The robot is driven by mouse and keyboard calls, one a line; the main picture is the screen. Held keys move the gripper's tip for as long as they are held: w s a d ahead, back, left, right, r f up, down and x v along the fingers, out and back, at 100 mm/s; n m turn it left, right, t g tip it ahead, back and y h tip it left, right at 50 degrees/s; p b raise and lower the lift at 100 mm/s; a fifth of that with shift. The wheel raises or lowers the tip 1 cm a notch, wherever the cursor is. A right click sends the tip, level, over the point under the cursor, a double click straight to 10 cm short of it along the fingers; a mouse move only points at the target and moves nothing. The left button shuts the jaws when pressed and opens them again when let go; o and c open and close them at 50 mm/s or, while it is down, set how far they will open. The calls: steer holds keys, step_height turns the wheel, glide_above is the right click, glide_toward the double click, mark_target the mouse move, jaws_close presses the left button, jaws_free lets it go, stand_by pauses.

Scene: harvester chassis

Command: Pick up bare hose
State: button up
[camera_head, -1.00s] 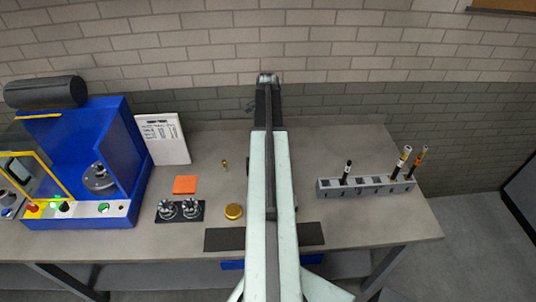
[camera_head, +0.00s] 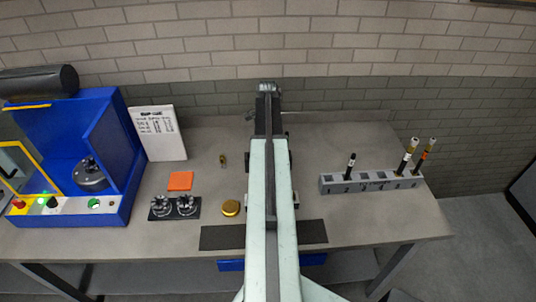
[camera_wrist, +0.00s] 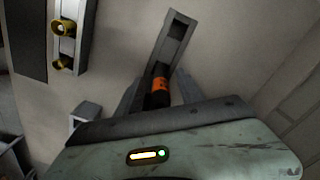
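A black hose-like piece with an orange band (camera_wrist: 160,88) shows in the middle of the wrist view, between the dark fingers of my gripper (camera_wrist: 158,90). A grey channel-shaped part (camera_wrist: 172,42) lies just beyond it. I cannot tell whether the fingers touch the piece, or whether it is the bare hose. In the head view, my arm hides the gripper.
A blue machine (camera_head: 110,130) stands at the left, beside a white sheet (camera_head: 158,133). An orange square (camera_head: 180,181), metal parts on a dark plate (camera_head: 174,207), and a gold disc (camera_head: 230,208) lie left of my arm. A dark mat (camera_head: 222,237) lies at the front.

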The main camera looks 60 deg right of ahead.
jaws_close()
steer(key=shift+r, duration=0.1)
